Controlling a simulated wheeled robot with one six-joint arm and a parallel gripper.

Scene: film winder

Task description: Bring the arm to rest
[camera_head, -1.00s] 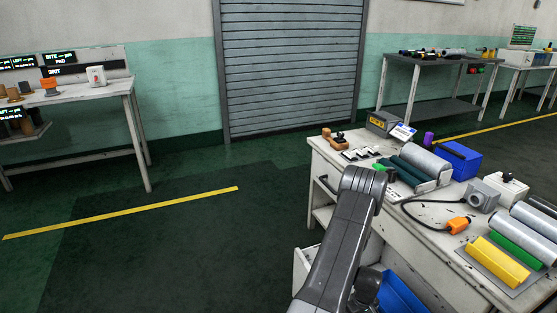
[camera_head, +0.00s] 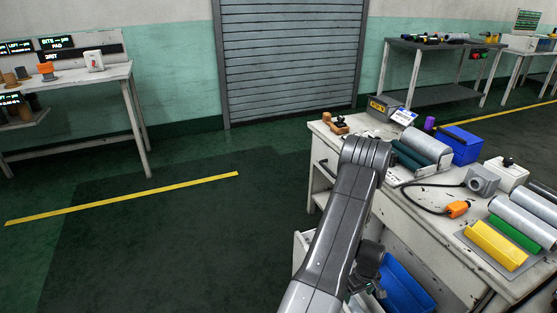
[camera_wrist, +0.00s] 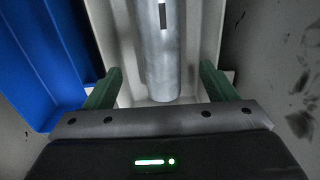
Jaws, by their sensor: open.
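My arm (camera_head: 340,215) reaches up from the bottom of the head view, bends at a grey elbow, and hangs down at the bench's near side. My gripper (camera_wrist: 160,80) is open in the wrist view, with its two green fingers spread. A silver cylinder (camera_wrist: 158,60) lies in a pale, walled drawer or tray beyond and between the fingers. No finger visibly grips it. I cannot tell how far it is from the fingers. The gripper's fingers are hidden in the head view.
The workbench (camera_head: 420,215) carries rolls, a blue bin (camera_head: 460,146), an orange connector (camera_head: 456,209) and a yellow bar (camera_head: 496,244). An open pale drawer (camera_head: 303,245) and a lower blue bin (camera_head: 405,290) are close to my arm. The left floor is clear.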

